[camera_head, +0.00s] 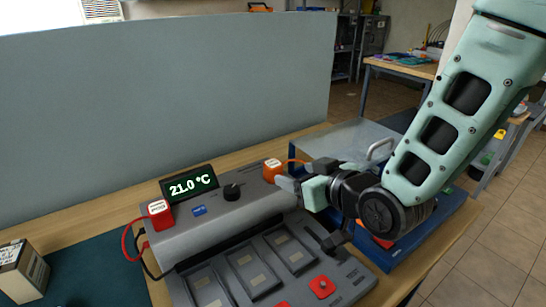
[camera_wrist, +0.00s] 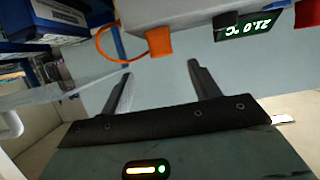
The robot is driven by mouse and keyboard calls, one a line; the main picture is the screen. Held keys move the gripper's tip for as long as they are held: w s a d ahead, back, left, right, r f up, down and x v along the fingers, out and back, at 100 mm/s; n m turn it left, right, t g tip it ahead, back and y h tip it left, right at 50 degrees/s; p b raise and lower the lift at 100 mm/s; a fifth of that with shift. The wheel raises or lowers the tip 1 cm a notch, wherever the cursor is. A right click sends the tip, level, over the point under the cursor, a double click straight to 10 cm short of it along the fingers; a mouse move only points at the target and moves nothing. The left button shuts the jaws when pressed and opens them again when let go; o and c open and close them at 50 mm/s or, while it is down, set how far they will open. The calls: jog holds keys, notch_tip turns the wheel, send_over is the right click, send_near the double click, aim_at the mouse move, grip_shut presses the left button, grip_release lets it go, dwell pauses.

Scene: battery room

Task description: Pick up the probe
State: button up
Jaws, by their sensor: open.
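An orange block (camera_head: 272,168) with a white label on top and an orange cable sits at the right end of the grey instrument (camera_head: 222,222); it looks like the probe. The orange block (camera_wrist: 159,40) also shows in the wrist view, ahead of the fingertips and between them in the picture. My gripper (camera_head: 300,175) is open and empty, just right of the orange block, apart from it as far as I can tell. Its two fingers (camera_wrist: 160,70) are spread in the wrist view. A red block (camera_head: 158,213) with a red cable sits at the instrument's left end.
The display (camera_head: 188,184) reads 21.0 °C. A grey tray (camera_head: 268,268) with several slots and red knobs lies in front. A blue case with a clear lid (camera_head: 345,140) stands behind my gripper. A grey panel (camera_head: 180,95) closes off the back. A small box (camera_head: 22,272) is at left.

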aim_at(278, 169)
jog(key=x, duration=0.4)
jog(key=shift+w+a+f, duration=0.1)
jog(key=shift+w+a, duration=0.1)
jog(key=shift+w, duration=0.1)
jog(key=shift+p+x, duration=1.15)
jog(key=shift+x, duration=1.65)
jog(key=shift+s, duration=0.1)
jog(key=c, duration=1.1)
